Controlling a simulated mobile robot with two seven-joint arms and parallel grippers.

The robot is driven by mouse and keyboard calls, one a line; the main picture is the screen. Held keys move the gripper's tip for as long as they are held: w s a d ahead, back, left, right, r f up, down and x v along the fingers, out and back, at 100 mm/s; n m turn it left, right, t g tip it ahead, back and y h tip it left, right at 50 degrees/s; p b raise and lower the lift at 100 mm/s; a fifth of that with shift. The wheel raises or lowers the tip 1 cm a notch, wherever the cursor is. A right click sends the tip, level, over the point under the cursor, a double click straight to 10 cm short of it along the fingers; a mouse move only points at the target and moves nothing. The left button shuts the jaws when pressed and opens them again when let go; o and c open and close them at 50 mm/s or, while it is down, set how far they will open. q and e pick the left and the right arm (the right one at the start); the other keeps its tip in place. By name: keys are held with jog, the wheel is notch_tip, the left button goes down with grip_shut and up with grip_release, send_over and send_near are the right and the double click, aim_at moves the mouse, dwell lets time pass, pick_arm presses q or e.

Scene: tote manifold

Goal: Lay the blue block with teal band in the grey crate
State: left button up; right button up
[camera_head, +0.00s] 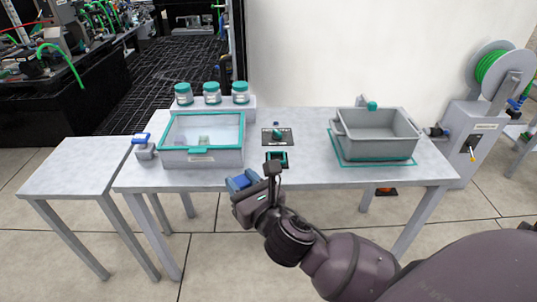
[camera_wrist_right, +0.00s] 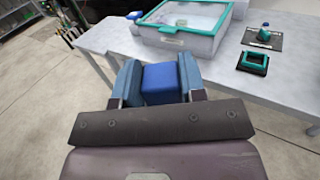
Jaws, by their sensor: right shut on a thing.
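The blue block (camera_wrist_right: 162,85) is between the two blue finger pads of my right gripper (camera_head: 241,182), which is shut on it. In the wrist view the block's plain blue face shows; I cannot make out a teal band. The gripper holds it off the table's front edge, in front of the lidded box. The grey crate (camera_head: 350,143) stands at the right of the table on a teal-edged mat, open at the top, and its visible inside looks empty. It is well to the right of the gripper. My left gripper is not in view.
A clear-lidded box (camera_head: 204,157) with a teal rim stands on the table's left part, with several teal-capped jars behind it. A small blue-topped item (camera_head: 141,139) is at its left. A dark plate (camera_head: 278,137) and a teal-framed piece (camera_head: 277,159) lie between box and crate.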

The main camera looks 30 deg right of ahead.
jog(key=w+d+r+m+h+b, duration=0.1)
jog(key=w+d+r+h, duration=0.1)
jog(key=w+d, duration=0.4)
jog(key=w+d+r+m+h+b, duration=0.1)
jog(key=w+d+r, duration=0.4)
jog(key=w, duration=0.5)
jog(key=shift+w+d+r+m+g+h, duration=0.15)
jog(key=shift+w+d+m+g+h, duration=0.2)
jog(key=shift+d+m+h, duration=0.65)
jog(key=w+d+h, duration=0.2)
jog(key=d, duration=0.1)
jog(key=w+d+m+g, duration=0.1)
jog(key=d, duration=0.1)
jog(key=shift+d+h, duration=0.25)
jog(key=shift+h, duration=0.15)
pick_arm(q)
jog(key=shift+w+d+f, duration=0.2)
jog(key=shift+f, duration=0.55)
pick_arm(e)
jog(key=d+f, duration=0.1)
jog(key=d+f+m+h, duration=0.1)
jog(key=d, duration=0.1)
jog(key=d+f+g+h, duration=0.1)
jog(key=d, duration=0.1)
jog(key=shift+w+f+m, duration=0.15)
jog(key=shift+w+m, duration=0.15)
jog(key=shift+w, duration=0.1)
